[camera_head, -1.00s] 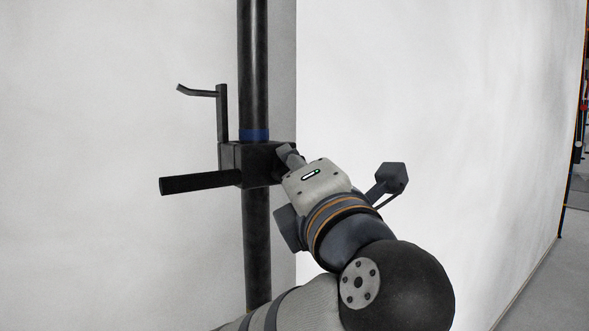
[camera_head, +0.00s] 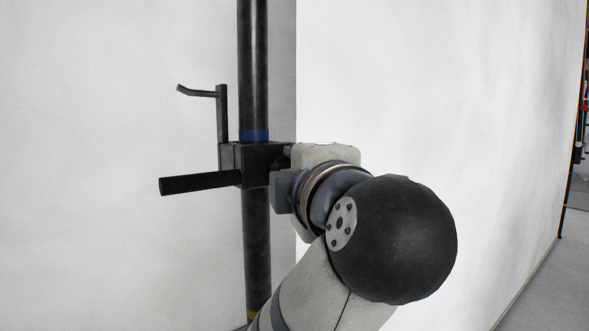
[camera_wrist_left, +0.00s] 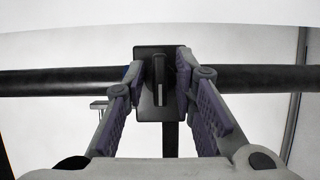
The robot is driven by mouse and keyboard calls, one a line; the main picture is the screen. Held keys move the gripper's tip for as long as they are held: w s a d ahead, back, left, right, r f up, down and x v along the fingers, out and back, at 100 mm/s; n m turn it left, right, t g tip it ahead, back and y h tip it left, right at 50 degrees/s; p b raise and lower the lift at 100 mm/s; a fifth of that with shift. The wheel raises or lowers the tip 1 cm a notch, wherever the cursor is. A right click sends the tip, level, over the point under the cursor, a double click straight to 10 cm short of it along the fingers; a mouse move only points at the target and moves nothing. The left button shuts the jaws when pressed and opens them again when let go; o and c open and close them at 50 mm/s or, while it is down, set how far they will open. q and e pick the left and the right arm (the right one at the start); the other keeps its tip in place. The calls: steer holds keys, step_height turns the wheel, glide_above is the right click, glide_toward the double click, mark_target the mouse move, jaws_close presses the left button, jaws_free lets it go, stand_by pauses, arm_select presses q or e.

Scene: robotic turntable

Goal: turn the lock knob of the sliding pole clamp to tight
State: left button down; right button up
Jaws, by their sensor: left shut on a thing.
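The sliding pole clamp (camera_head: 231,158) is a black block around the upright black pole (camera_head: 257,235). A long bar handle (camera_head: 200,183) sticks out to its left. The lock knob (camera_wrist_left: 160,72) is a narrow dark bar on the clamp's face in the left wrist view, lying across the pole's length. My left gripper (camera_wrist_left: 159,76) is shut on the knob, one finger on each side. In the head view the gripper is at the clamp's right side, and my wrist hides the knob and most of the fingers. My right gripper is not in view.
A thin bent hook (camera_head: 222,112) rises from the clamp's left side. A blue band (camera_head: 255,135) circles the pole just above the clamp, and a yellow band (camera_head: 252,314) lies low on it. Pale wall panels (camera_head: 450,90) stand behind; the space left of the pole is open.

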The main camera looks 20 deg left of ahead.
arm_select(q)
steer(key=shift+r, duration=0.1)
steer(key=c, duration=1.7)
jaws_free()
steer(key=shift+o, duration=0.2)
steer(key=v, duration=0.7)
steer(key=shift+s, duration=0.25)
steer(key=shift+d, duration=0.1)
